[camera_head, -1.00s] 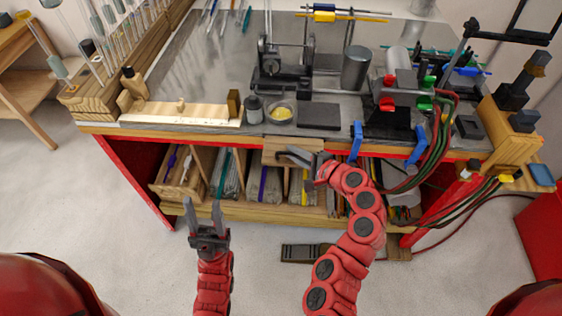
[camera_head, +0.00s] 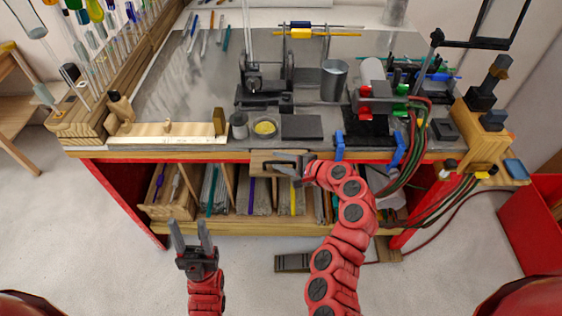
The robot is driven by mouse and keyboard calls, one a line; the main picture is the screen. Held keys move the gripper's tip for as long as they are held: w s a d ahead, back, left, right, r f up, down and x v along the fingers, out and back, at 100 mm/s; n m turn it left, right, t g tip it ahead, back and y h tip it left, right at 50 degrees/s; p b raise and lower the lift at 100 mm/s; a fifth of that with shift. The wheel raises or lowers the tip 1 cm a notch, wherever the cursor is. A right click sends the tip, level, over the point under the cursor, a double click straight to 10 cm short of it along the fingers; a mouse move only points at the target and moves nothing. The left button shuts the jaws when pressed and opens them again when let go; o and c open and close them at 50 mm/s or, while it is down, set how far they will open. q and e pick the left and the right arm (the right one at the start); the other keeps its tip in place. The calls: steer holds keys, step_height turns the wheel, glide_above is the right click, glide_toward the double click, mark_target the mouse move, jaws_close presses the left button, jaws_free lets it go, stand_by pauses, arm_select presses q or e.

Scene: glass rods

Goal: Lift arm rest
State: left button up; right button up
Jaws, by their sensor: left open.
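The arm rest, a small light wooden board (camera_head: 259,164), is at the middle of the workbench's front edge (camera_head: 210,155). My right gripper (camera_head: 283,165) is at the arm rest, its dark fingers pointing left across its front and hiding part of it. I cannot tell whether the fingers are touching or gripping the board. My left gripper (camera_head: 190,234) is open and empty, its fingers pointing up in front of the lower shelf, apart from the bench.
Above the arm rest stand a small bowl of yellow powder (camera_head: 264,128) and a dark flat block (camera_head: 302,127). Blue clamps (camera_head: 339,146) and hanging cables (camera_head: 412,150) are right of it. Glass rods (camera_head: 95,60) stand at the left. Open compartments (camera_head: 240,192) lie below.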

steer(key=shift+o, duration=0.4)
steer(key=shift+s+d, duration=0.15)
steer(key=shift+s, duration=0.05)
steer(key=p+v, duration=0.2)
steer(key=v, duration=1.5)
